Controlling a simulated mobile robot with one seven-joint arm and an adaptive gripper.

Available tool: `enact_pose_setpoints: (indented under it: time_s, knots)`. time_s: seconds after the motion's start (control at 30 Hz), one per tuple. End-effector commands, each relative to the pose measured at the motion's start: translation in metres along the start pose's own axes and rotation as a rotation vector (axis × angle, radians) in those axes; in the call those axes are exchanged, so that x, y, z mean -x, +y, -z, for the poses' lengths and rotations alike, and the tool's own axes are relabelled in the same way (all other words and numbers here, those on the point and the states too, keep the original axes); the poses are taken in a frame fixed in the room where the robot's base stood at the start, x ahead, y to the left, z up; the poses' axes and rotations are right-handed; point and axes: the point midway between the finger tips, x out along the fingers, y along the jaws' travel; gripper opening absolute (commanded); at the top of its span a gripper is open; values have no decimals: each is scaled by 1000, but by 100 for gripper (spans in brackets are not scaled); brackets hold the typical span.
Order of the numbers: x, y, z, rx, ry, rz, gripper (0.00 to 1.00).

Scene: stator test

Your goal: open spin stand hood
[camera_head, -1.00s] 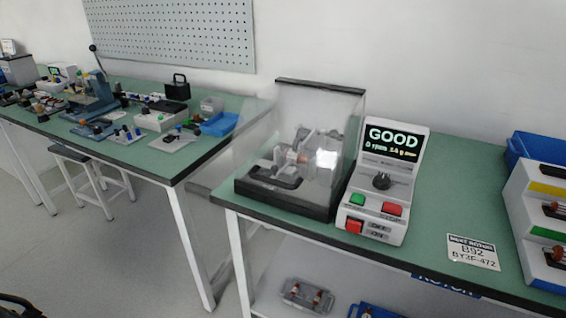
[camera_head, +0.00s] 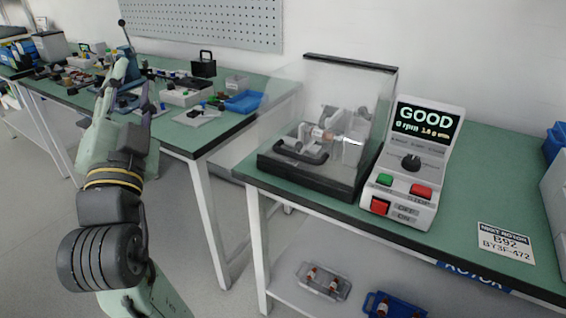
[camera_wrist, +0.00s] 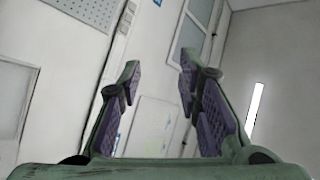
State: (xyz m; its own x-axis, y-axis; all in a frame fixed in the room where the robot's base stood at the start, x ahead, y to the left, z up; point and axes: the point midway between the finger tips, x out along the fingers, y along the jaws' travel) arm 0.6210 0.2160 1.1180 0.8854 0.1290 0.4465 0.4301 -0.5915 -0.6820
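The spin stand hood (camera_head: 345,88) is a clear box with a dark top edge and a black handle (camera_head: 301,151) low on its front. It sits closed over the spin stand on the green bench, and the rotor (camera_head: 322,134) shows through it. My gripper (camera_wrist: 158,85) is open and empty in the wrist view, its purple pads apart and facing wall and ceiling. In the head view my arm rises at the left, with the gripper (camera_head: 122,85) pointing up, well left of the hood and apart from it.
The control box (camera_head: 414,165) right of the hood reads GOOD and 0 rpm, with green and red buttons. A label card (camera_head: 505,243) lies farther right. A second bench (camera_head: 262,88) with tools stands behind my arm. Trays with rotors (camera_head: 323,282) lie on the shelf below.

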Motion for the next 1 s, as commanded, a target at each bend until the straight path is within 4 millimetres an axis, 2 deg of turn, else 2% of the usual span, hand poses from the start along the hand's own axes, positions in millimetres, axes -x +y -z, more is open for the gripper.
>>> enact_pose_setpoints:
  time_s: [0.03, 0.1, 0.2, 0.3, 0.4, 0.5, 1.0]
  knots:
    - [2, 51, 8, -72, 36, -163, 31]
    - [12, 113, 21, -193, 111, -381, 31]
    - [39, 178, 37, -357, 243, -620, 31]
    - [65, 216, 46, -477, 360, -770, 31]
    - [79, 234, 49, -541, 426, -843, 31]
    - [80, 243, 51, -559, 449, -865, 31]
    - [31, 309, 64, -555, 446, -862, 31]
